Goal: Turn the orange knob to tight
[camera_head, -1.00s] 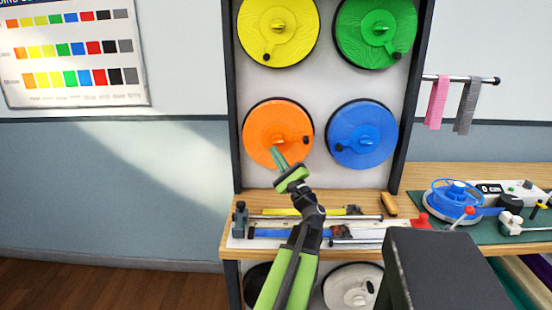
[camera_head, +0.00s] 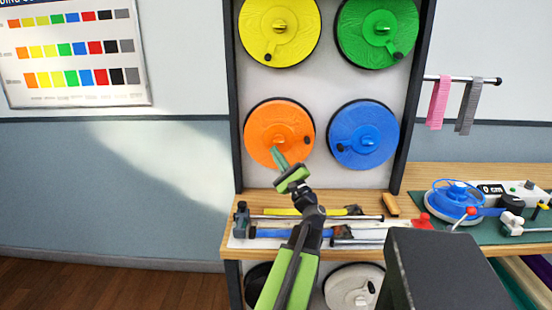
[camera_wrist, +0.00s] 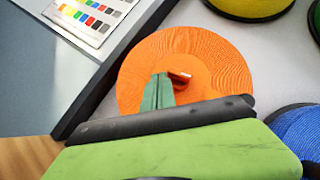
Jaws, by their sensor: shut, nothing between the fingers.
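The orange disc (camera_head: 262,122) is mounted on the wall panel, at the lower left of a group of coloured discs. It has a raised central knob and a small dark peg (camera_head: 305,140) near its right rim. My gripper (camera_head: 278,153) is in front of the disc's lower middle, its green fingers shut and empty. In the wrist view the orange disc (camera_wrist: 215,60) fills the upper middle. The shut fingertips (camera_wrist: 160,80) overlap it close to the central knob (camera_wrist: 181,74), partly hiding it. I cannot tell whether they touch.
A yellow disc (camera_head: 262,18) is above, a green disc (camera_head: 395,50) at upper right and a blue disc (camera_head: 355,150) on the right. A wooden shelf below holds straps and rods. A wheel device (camera_head: 452,200) stands at right.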

